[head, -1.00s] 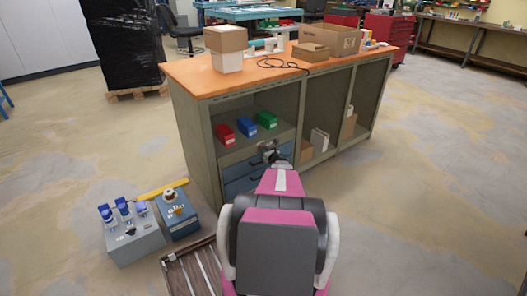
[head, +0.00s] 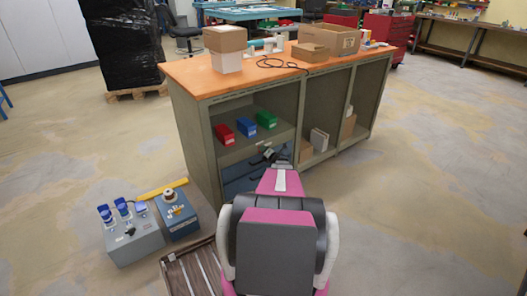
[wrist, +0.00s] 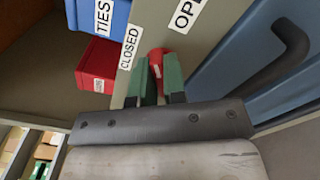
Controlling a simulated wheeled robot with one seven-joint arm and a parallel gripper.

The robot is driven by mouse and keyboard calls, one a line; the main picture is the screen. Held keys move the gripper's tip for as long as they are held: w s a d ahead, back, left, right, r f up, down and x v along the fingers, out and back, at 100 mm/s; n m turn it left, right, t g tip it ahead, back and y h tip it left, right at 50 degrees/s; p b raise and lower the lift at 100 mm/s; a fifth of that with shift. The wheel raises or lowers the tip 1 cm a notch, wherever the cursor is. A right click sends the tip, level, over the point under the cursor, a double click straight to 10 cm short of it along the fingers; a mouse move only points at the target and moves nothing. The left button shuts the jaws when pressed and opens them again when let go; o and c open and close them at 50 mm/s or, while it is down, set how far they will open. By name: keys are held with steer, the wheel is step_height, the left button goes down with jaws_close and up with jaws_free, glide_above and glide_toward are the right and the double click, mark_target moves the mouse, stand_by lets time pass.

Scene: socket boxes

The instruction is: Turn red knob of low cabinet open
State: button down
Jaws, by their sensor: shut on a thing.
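The red knob (wrist: 157,57) shows in the wrist view between the two green finger pads of my gripper (wrist: 159,78). The gripper is shut on the knob, and the fingers hide part of it. A white "CLOSED" label (wrist: 130,47) is left of the knob, and an "OPEN" label (wrist: 187,14) is above right. The knob sits on a grey-green post of the low cabinet (head: 188,130). In the head view my gripper (head: 268,155) is at the cabinet's front by the blue drawers (head: 238,178); the knob cannot be made out there.
A red bin (wrist: 97,66) and a blue "TIES" bin (wrist: 98,16) are left of the knob. A dark drawer handle (wrist: 285,55) is close on the right. Grey (head: 133,238) and blue (head: 176,216) control boxes stand left of my arm. The floor to the right is clear.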

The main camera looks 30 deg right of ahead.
steer(key=m, duration=0.6)
steer(key=shift+f, duration=0.2)
steer(key=shift+m, duration=0.4)
steer(key=c, duration=1.2)
jaws_free()
steer(key=s, duration=0.7)
steer(key=s+d, duration=0.1)
steer(key=s, duration=0.2)
steer(key=shift+s, duration=0.4)
